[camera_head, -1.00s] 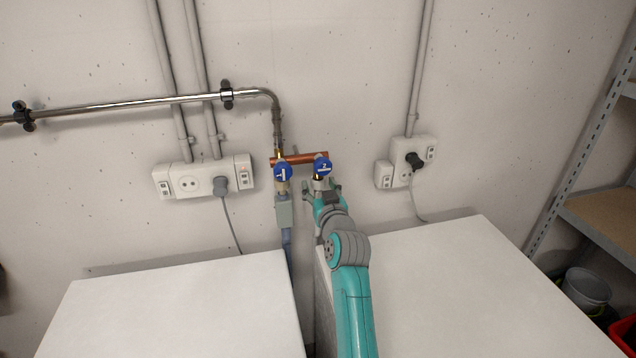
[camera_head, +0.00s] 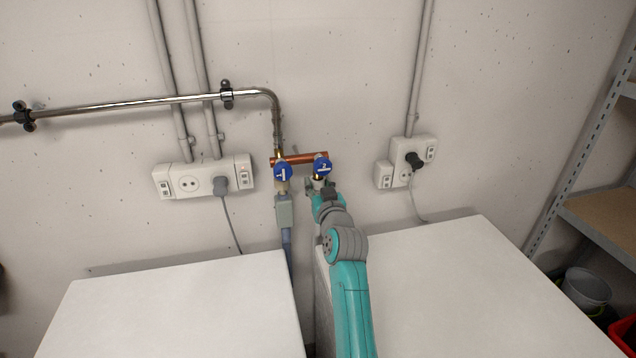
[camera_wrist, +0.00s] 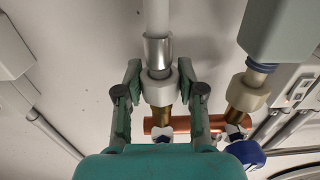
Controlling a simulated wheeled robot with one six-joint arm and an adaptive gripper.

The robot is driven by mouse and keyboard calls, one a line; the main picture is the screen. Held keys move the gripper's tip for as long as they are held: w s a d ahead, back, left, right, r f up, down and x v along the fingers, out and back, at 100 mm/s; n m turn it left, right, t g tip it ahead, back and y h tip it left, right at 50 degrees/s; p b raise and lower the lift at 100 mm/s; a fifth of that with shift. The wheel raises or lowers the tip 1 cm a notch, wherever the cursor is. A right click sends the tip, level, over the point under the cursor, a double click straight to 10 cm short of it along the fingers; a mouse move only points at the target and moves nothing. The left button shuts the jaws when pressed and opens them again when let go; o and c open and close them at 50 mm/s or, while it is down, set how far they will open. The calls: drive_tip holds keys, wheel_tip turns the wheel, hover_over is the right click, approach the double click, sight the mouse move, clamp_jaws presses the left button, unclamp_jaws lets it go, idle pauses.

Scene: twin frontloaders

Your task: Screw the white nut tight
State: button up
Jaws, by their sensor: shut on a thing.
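The white nut (camera_wrist: 160,88) sits in the middle of the wrist view, on a brass fitting below a silver sleeve and a white hose (camera_wrist: 157,20). My gripper (camera_wrist: 158,85) has one finger on each side of the nut and is shut on it. In the head view my gripper (camera_head: 321,188) is just below the right blue-handled valve (camera_head: 323,167) on the copper pipe (camera_head: 302,159), and it hides most of the nut there. A second pale nut (camera_wrist: 247,93) is on the neighbouring fitting, under a grey-green box (camera_wrist: 281,30).
The left blue-handled valve (camera_head: 283,173) and its grey box (camera_head: 284,211) stand close to the left of my gripper. Wall sockets (camera_head: 204,178) are on both sides. Two white machine tops (camera_head: 190,310) flank a narrow gap below.

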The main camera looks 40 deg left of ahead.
drive_tip(key=shift+w+n+g+y, duration=0.15)
drive_tip(key=shift+n+g+y, duration=0.25)
drive_tip(key=shift+g, duration=0.1)
drive_tip(key=shift+r+n+g+y, duration=0.1)
drive_tip(key=shift+n+g+y, duration=1.3)
drive_tip(key=shift+g, duration=0.8)
drive_tip(key=shift+a+n+g, duration=0.1)
drive_tip(key=shift+n+g, duration=0.9)
drive_tip(key=shift+g, duration=0.2)
drive_tip(key=o, duration=0.9)
drive_tip(key=shift+o, duration=0.2)
drive_tip(key=shift+s+m+t, duration=0.2)
drive_tip(key=shift+m+t, duration=0.6)
drive_tip(key=shift+t, duration=0.4)
drive_tip(key=shift+w+m+t+h, duration=0.1)
drive_tip(key=shift+m+t+h, duration=1.8)
drive_tip(key=shift+t, duration=0.8)
